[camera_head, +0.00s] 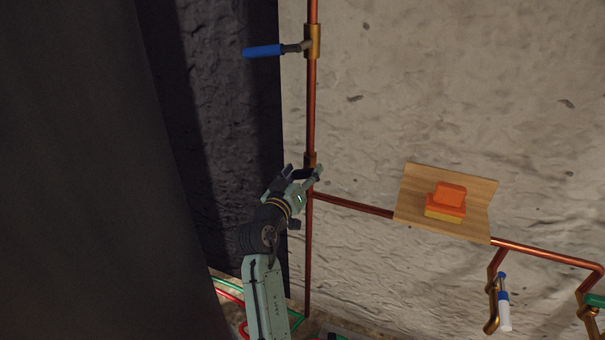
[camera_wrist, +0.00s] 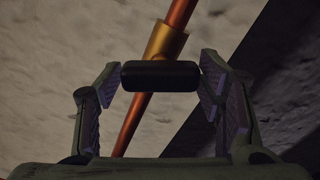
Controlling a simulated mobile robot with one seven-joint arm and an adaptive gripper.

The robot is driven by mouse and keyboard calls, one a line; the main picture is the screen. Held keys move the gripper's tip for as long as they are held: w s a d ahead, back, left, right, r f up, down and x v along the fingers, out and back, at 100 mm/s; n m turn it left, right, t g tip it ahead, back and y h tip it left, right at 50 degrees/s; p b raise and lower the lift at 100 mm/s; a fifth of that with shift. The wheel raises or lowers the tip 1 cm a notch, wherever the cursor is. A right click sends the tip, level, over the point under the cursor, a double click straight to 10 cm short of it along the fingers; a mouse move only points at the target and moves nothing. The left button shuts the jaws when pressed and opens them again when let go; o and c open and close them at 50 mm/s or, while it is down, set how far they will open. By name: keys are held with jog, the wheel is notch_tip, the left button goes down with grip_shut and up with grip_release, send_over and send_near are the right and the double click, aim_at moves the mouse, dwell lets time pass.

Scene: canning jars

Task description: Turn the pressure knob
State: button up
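A black bar-shaped knob (camera_wrist: 160,76) sits in front of a brass fitting (camera_wrist: 167,42) on a copper pipe; I take it for the pressure knob. In the head view the brass fitting (camera_head: 311,159) is just above my gripper (camera_head: 305,174), and the knob is largely hidden there. In the wrist view my gripper (camera_wrist: 160,88) has one finger at each end of the knob. The fingers are apart, with narrow gaps showing beside the knob's ends. No firm contact can be made out.
A blue lever valve (camera_head: 264,51) is higher on the vertical copper pipe (camera_head: 312,100). A wooden shelf (camera_head: 412,209) with an orange and yellow block (camera_head: 447,199) is to the right. A blue and white handle (camera_head: 504,303) hangs lower right. A dark wall stands left.

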jog(key=shift+o, duration=1.1)
jog(key=v, duration=1.2)
